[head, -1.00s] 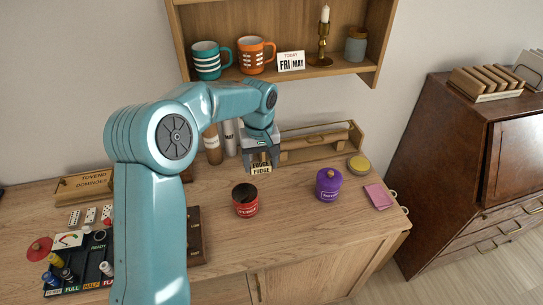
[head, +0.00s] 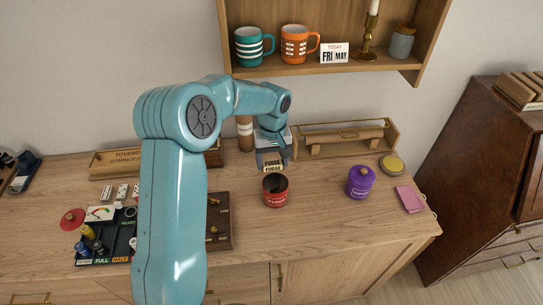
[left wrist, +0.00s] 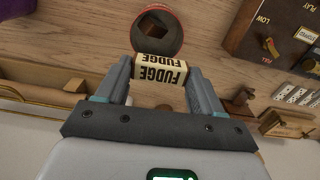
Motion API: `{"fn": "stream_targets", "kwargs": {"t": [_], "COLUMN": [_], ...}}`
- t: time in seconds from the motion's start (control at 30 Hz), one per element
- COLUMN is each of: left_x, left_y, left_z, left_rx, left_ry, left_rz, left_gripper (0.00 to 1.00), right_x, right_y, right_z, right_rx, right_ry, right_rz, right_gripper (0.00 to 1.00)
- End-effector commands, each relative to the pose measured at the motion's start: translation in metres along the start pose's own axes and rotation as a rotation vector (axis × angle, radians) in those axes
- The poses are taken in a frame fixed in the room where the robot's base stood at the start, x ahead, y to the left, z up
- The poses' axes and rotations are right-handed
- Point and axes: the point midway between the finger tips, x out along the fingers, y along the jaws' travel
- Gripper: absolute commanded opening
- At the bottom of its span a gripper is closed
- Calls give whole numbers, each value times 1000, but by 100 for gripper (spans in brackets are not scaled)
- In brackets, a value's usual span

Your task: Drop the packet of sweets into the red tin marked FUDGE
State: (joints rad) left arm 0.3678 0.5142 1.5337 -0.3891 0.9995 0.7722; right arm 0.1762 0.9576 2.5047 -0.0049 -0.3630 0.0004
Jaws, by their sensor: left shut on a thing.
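The packet of sweets (head: 272,165), cream with dark ends and FUDGE lettering, is held between the two fingers of my left gripper (head: 272,158). The packet also shows in the left wrist view (left wrist: 160,70), lying crosswise between the fingertips. The red tin (head: 275,193) with pale lettering stands open on the counter, just below and in front of the packet in the head view. In the left wrist view the tin (left wrist: 178,42) is partly covered by the packet, and something brown and square shows inside it. My right gripper is not in view.
A purple tin (head: 361,184) stands to the right, with a yellow-topped round tin (head: 391,164) and a pink cloth (head: 410,199). A wooden carrier (head: 345,145) is behind. A dark switch box (head: 218,235) lies left of the red tin. The shelf (head: 330,68) hangs above.

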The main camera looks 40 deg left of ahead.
Motion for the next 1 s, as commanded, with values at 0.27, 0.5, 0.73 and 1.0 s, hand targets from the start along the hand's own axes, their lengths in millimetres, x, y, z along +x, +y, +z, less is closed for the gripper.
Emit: {"fn": "stream_targets", "kwargs": {"t": [0.27,0.5,0.73,1.0], "left_x": [8,8,6,-37], "left_y": [-2,-3,-3,-2], "left_z": [-2,-2,-2,-3], "left_rx": [-1,-1,-1,0], "left_ry": [1,0,1,7], "left_rz": [0,0,0,4], "left_gripper": [38,97,97,97], "right_x": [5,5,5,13], "right_y": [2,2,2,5], "right_z": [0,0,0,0], "right_rx": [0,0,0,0], "right_ry": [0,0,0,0], "right_rz": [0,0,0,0], "right_gripper": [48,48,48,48]}}
